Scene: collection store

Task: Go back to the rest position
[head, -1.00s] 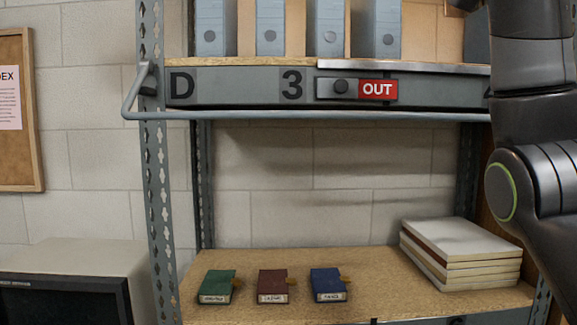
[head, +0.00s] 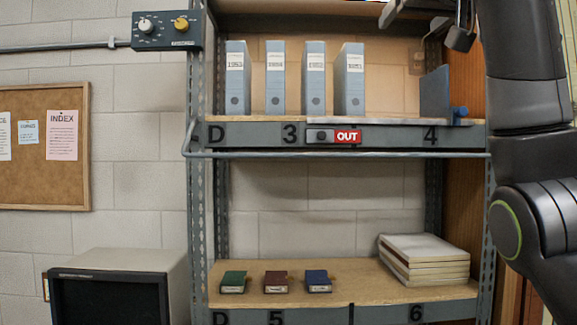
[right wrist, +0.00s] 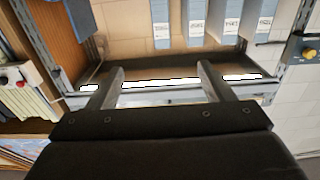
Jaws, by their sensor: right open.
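My right gripper (head: 430,22) shows at the top right of the head view, in front of the upper part of the shelf unit. In the right wrist view its two fingers (right wrist: 160,82) are spread apart with nothing between them. My right arm runs down the right edge of the head view. My left gripper is in neither view.
The metal shelf unit (head: 250,135) stands ahead. Its upper shelf holds several blue-grey binders (head: 314,85) and a blue bookend (head: 436,95). Below are green (head: 233,282), red (head: 277,282) and blue (head: 318,281) books and a pale stack (head: 425,262). A monitor (head: 115,285) stands left.

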